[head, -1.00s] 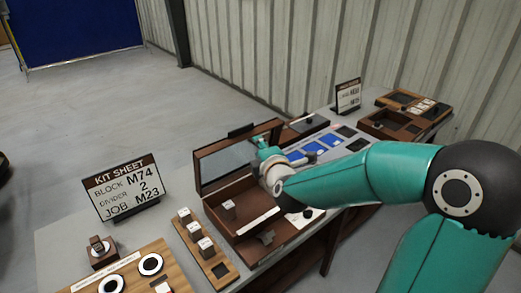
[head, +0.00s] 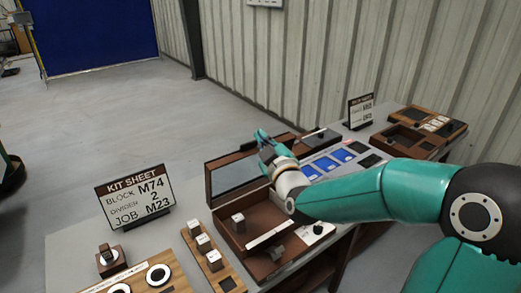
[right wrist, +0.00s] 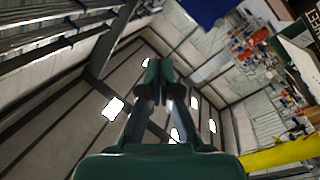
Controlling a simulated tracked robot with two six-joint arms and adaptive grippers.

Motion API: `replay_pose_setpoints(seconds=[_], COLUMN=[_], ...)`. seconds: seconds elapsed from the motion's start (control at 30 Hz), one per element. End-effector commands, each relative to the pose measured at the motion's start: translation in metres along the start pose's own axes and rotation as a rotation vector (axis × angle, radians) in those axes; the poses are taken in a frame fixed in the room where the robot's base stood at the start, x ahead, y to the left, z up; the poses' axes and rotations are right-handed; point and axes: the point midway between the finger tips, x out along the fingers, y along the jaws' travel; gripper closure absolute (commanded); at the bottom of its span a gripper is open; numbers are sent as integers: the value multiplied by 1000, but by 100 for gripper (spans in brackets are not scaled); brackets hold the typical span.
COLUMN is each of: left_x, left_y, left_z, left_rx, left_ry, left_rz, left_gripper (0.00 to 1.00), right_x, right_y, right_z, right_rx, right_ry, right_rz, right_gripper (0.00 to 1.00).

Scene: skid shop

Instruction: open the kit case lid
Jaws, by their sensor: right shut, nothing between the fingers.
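The brown wooden kit case (head: 278,237) stands on the bench with its lid (head: 208,183) raised, standing up at the back with its window panel showing. Inside the case are a small block with a light top (head: 238,223) and a pale strip (head: 270,235). My right gripper (head: 262,134) is at the lid's top edge, in front of its right part, pointing up; whether it touches the lid I cannot tell. In the right wrist view its fingers (right wrist: 157,78) are closed together, with nothing between them. My left gripper is out of view.
A kit sheet sign (head: 136,200) stands left of the case. A wooden rack with several blocks (head: 207,252) is close by its left side. Blue trays (head: 328,163), a second sign (head: 361,110) and wooden boxes (head: 408,138) are to the right.

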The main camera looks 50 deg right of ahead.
Motion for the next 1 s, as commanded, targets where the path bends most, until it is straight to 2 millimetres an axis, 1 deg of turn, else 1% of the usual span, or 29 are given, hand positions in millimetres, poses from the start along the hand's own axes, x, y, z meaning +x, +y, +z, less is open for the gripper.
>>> replay_pose_setpoints(seconds=[0.1, 0.2, 0.27, 0.33, 0.37, 0.43, 0.47, 0.5, 0.53, 0.57, 0.6, 0.7, 0.77, 0.83, 0.93, 1.0], left_x=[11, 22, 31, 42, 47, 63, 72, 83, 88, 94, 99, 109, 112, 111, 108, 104], left_y=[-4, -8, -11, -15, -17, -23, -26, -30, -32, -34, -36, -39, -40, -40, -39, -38], left_z=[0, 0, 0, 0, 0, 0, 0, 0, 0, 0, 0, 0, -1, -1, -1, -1], left_rx=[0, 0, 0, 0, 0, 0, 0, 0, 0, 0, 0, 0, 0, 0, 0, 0], left_ry=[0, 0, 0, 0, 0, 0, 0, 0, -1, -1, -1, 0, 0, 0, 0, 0], left_rz=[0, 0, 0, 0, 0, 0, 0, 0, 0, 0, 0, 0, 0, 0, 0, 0], left_gripper=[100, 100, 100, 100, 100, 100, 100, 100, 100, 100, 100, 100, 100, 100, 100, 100], right_x=[6, 8, 9, 9, 8, 7, 6, 5, 4, 4, 4, 3, 2, 2, 8, 16], right_y=[0, -3, -7, -14, -17, -28, -35, -41, -44, -46, -48, -45, -43, -41, -39, -39], right_z=[-9, -11, -7, 1, 7, 28, 43, 63, 77, 91, 110, 148, 161, 166, 164, 160], right_rx=[234, 427, 533, 647, 692, 778, 805, 814, 798, 777, 762, 757, 756, 754, 753, 754], right_ry=[117, 213, 263, 311, 327, 350, 353, 349, 342, 331, 309, 260, 242, 233, 231, 231], right_rz=[1, -33, -69, -125, -151, -219, -248, -277, -286, -287, -281, -241, -226, -217, -214, -214], right_gripper=[100, 100, 100, 100, 100, 100, 100, 100, 100, 100, 100, 100, 100, 100, 100, 100])
